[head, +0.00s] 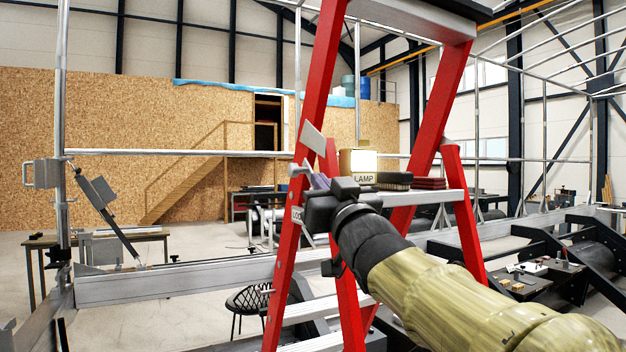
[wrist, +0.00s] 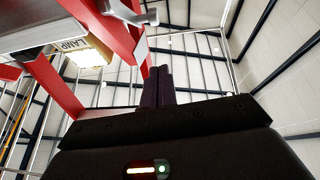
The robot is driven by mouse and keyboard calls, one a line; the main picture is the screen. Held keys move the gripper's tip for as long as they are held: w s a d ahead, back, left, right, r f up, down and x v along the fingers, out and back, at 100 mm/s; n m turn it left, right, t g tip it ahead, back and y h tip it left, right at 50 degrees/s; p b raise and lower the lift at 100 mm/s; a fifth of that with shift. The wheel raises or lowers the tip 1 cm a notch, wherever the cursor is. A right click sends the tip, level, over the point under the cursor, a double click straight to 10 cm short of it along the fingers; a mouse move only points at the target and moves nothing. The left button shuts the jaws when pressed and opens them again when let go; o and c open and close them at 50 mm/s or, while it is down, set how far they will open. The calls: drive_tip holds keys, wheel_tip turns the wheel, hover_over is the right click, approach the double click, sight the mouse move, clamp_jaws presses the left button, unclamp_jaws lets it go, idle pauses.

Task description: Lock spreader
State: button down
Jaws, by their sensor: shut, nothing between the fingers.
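A red stepladder (head: 322,80) stands open in front of me in the head view, its red rail also large in the wrist view (wrist: 110,35). A tilted grey plate (head: 313,138) and a small silver fitting (head: 299,170) sit at its near left rail; I cannot tell which part is the spreader. In the wrist view a silver lever-like piece (wrist: 128,12) and a grey plate (wrist: 140,46) show ahead of the fingers. My gripper (head: 314,174) is beside that rail; its dark fingers (wrist: 158,72) are together and empty. A partly hidden label (head: 297,215) is on the rail.
A box marked LAMP (head: 357,161), a brush (head: 395,181) and a red stack (head: 429,183) rest at the ladder's middle. A metal beam (head: 180,277) crosses low on the left. A dark chair (head: 250,301) stands behind the ladder. Dark frames (head: 560,240) fill the right.

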sight(299, 171)
drive_tip(key=w+a+p, duration=0.1)
drive_tip(key=w+p, duration=0.1)
drive_tip(key=w, duration=0.1)
drive_tip(key=w+a+r+p, duration=0.1)
drive_tip(key=w+p, duration=0.1)
drive_tip(key=w, duration=0.2)
drive_tip(key=w+a+r+p, duration=0.1)
drive_tip(key=w+p, duration=0.1)
drive_tip(key=w, duration=0.2)
drive_tip(key=shift+a+p, duration=0.25)
drive_tip(key=shift+p, duration=0.05)
drive_tip(key=shift+w, duration=0.1)
